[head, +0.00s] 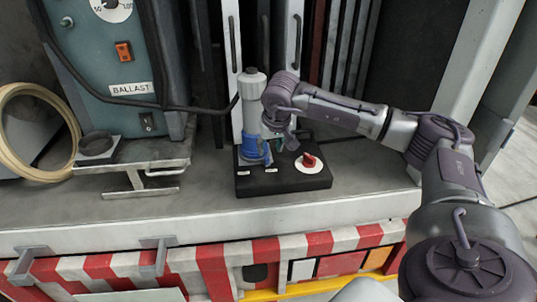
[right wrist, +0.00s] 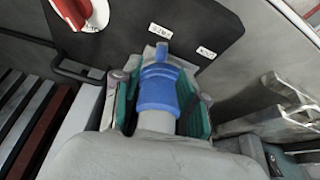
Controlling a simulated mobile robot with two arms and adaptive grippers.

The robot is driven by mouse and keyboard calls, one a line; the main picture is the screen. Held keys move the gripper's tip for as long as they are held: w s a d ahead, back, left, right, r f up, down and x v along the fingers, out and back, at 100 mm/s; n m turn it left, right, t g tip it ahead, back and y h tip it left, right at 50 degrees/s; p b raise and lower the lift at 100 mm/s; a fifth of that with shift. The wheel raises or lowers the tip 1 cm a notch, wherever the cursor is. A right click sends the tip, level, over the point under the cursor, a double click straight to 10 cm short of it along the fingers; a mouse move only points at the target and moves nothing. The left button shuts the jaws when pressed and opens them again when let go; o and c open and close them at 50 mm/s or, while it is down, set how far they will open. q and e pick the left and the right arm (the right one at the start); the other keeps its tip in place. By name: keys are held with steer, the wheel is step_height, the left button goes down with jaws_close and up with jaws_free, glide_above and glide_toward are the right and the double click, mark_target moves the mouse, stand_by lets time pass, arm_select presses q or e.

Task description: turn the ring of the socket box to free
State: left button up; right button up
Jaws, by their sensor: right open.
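The socket box is a black block (head: 297,182) on the truck's grey deck, with a red knob on a white disc (head: 309,162). A blue ring (head: 251,152) sits around the foot of an upright grey plug (head: 252,85). In the right wrist view the ring (right wrist: 157,92) has a lug (right wrist: 162,51) that points towards the label (right wrist: 160,31) nearer the knob; a second label (right wrist: 206,53) lies beside it. The lettering is too small to read. My right gripper (head: 276,134) is open, with a finger on each side of the ring; contact is unclear. My left gripper is not in view.
A teal ballast cabinet (head: 112,60) with a black cable stands at left, behind a metal shelf (head: 140,152). Upright white panels (head: 231,40) rise close behind the plug. The deck to the right of the box is clear. A striped edge (head: 212,262) runs along the front.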

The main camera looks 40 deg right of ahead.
steer(key=v, duration=0.5)
steer(key=shift+s+r, duration=0.15)
steer(key=shift+r, duration=0.15)
